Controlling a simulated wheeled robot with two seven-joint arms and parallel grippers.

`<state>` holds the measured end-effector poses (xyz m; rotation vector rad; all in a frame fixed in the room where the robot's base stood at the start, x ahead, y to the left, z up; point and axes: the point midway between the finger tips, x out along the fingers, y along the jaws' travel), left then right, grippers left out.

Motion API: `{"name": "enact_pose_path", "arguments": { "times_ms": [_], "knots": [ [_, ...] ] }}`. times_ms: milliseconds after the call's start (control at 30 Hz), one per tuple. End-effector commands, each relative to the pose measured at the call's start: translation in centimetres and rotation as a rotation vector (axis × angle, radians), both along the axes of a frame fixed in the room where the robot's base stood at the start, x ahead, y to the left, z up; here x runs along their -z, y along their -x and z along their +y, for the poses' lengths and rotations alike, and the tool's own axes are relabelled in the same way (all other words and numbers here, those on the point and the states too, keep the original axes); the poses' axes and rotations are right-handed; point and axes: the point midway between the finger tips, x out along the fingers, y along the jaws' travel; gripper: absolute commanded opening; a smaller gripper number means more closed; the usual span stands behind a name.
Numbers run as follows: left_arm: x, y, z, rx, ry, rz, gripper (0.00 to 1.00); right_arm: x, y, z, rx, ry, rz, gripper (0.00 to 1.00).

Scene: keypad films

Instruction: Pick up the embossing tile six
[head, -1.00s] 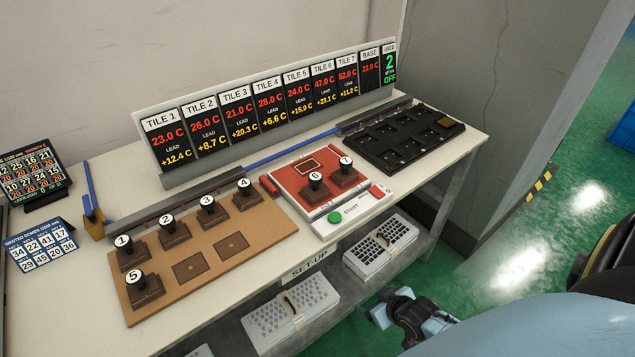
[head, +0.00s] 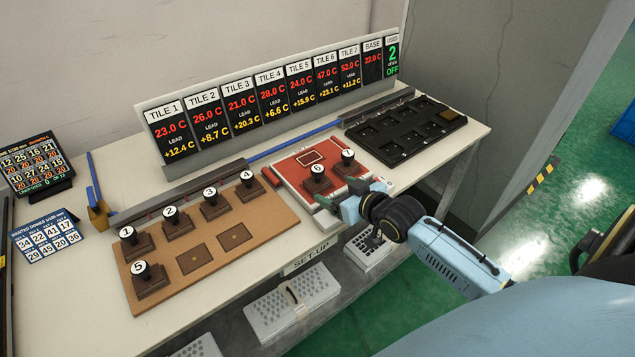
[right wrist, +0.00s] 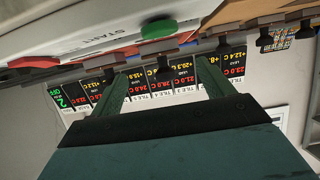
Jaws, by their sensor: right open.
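Embossing tile six (head: 317,180) is a dark brown block with a black knob and a white cap marked 6. It stands upright on the red plate of the press (head: 294,172), left of tile seven (head: 347,166). My right gripper (head: 343,198) is just in front of the press's near edge, close to tile six, and partly covers the green button area. Its two dark green fingers are spread and empty in the right wrist view (right wrist: 163,70). My left gripper is not in view.
Tiles one to five stand on a brown board (head: 262,262) at left, with two bare recesses. A black tray (head: 385,150) lies right of the press. The temperature display (head: 270,95) stands behind. Grey boxes (head: 291,303) sit on the shelf below.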

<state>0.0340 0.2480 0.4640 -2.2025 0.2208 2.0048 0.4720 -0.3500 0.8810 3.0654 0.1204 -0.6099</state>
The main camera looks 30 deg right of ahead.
Motion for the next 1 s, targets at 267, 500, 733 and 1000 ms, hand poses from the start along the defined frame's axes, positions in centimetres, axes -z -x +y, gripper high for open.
{"name": "enact_pose_path", "arguments": {
  "times_ms": [267,500,733,1000],
  "knots": [
    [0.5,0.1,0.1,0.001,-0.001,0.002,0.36,0.8,-1.9,0.2,0.0,0.001,-0.001,0.8],
    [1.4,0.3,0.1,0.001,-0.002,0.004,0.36,2.3,-4.9,0.5,0.001,0.0,-0.001,0.8],
    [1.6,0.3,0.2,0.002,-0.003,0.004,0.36,2.8,-6.1,0.6,-0.001,0.002,0.001,0.8],
    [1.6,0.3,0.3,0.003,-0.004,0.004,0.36,2.7,-6.1,0.6,-0.001,0.002,0.0,0.67]
  ]
}}
